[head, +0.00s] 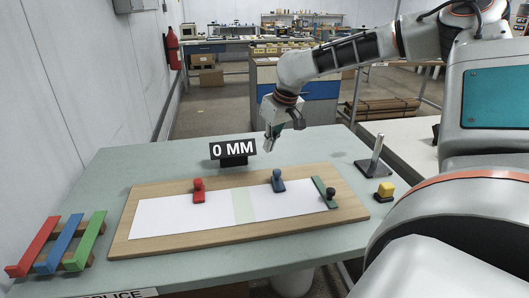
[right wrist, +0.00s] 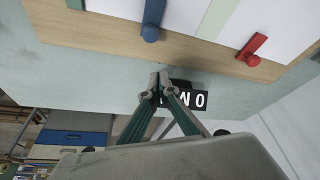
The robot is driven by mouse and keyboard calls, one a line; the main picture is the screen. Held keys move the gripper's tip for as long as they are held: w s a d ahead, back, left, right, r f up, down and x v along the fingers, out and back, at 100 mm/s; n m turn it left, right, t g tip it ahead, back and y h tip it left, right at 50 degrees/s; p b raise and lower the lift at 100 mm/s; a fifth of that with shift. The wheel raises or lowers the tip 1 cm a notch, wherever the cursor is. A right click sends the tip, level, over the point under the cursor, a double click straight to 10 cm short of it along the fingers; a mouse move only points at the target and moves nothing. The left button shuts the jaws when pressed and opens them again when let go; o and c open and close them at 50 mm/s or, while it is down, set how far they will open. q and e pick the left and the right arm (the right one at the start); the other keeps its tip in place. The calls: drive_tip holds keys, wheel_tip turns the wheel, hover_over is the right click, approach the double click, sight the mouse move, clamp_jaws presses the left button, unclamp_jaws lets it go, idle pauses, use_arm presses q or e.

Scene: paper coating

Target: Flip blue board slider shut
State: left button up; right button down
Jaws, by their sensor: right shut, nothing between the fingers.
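The blue board slider (head: 278,184) is a short blue bar with a round knob, at the far edge of the white paper on the wooden board (head: 150,248). It also shows in the right wrist view (right wrist: 153,14), its knob toward the gripper. My right gripper (head: 268,147) is above the table beyond the board's far edge, behind the blue slider and apart from it. Its fingertips (right wrist: 161,76) are together and hold nothing. My left gripper is not in view.
The "0 MM" sign (head: 233,149) stands close to my gripper.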

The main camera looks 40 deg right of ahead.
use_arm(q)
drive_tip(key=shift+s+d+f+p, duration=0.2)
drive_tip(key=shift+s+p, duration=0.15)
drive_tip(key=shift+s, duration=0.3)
use_arm(e)
drive_tip(key=v, duration=0.4)
drive_tip(key=shift+w, duration=0.1)
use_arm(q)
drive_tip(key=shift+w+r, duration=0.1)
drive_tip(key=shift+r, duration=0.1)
use_arm(e)
drive_tip(key=shift+r, duration=0.15)
